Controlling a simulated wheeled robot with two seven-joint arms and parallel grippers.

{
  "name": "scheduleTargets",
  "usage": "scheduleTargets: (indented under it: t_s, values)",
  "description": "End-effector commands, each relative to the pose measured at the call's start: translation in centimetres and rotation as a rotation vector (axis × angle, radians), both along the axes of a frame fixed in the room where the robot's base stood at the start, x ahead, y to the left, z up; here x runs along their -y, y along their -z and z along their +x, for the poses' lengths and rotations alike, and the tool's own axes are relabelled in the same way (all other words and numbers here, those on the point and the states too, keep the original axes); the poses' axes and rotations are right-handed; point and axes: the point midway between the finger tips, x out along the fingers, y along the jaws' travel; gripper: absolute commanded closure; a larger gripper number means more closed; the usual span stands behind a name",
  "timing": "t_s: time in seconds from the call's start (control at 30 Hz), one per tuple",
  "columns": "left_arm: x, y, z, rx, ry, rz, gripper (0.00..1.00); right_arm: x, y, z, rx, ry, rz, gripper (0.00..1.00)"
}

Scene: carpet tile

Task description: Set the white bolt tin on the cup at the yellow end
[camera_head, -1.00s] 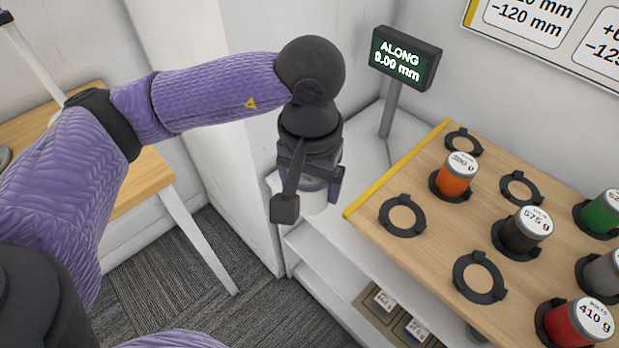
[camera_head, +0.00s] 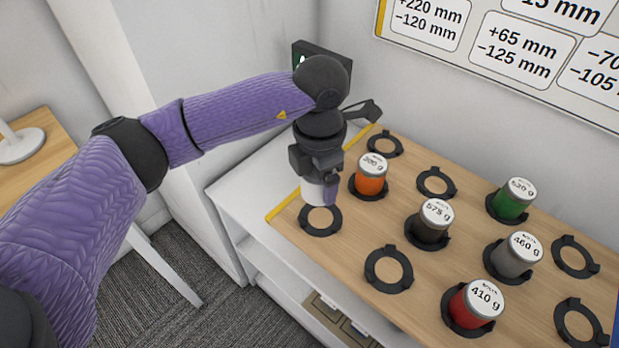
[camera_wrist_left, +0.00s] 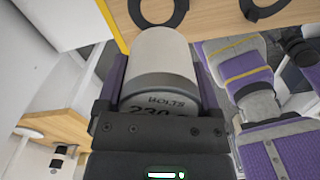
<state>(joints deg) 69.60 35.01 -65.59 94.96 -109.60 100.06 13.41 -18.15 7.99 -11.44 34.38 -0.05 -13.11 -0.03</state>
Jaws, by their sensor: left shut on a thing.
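My left gripper (camera_head: 321,186) is shut on the white bolt tin (camera_head: 313,194), which also shows in the left wrist view (camera_wrist_left: 164,60) with a grey lid marked "BOLTS" and a partly hidden weight. The tin is roughly upright, just above or behind the empty black front cup (camera_head: 320,219) beside the yellow strip (camera_head: 284,205); I cannot tell whether they touch. A second empty cup (camera_head: 385,145) stands at the back of that yellow end. My right gripper is not in view.
The orange tin (camera_head: 371,180) stands in a cup just right of my left gripper. Dark (camera_head: 433,228), green (camera_head: 510,205), grey (camera_head: 513,260) and red (camera_head: 466,309) tins stand further right on the wooden board.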

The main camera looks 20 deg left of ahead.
Motion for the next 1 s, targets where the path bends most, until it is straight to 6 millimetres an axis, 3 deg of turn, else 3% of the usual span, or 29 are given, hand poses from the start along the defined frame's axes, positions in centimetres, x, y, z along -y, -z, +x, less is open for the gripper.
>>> scheduleTargets:
  t_s: [0.1, 0.27, 0.67, 0.93, 1.0]
  values:
    - [0.2, 0.0, 0.6, -0.003, -0.286, 0.003, 0.91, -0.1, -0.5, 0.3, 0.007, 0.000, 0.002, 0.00]
    - [0.3, 0.2, 1.0, -0.003, -0.494, 0.007, 0.91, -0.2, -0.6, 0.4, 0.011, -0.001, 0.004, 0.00]
    - [0.3, 0.8, 1.1, -0.004, -0.515, 0.008, 0.91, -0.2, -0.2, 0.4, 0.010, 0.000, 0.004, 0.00]
    - [0.3, 4.6, 1.0, -0.008, -0.514, 0.009, 0.91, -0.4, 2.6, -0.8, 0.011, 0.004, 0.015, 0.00]
    - [0.3, 5.9, 1.0, -0.009, -0.513, 0.010, 0.91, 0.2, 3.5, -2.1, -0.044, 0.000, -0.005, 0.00]
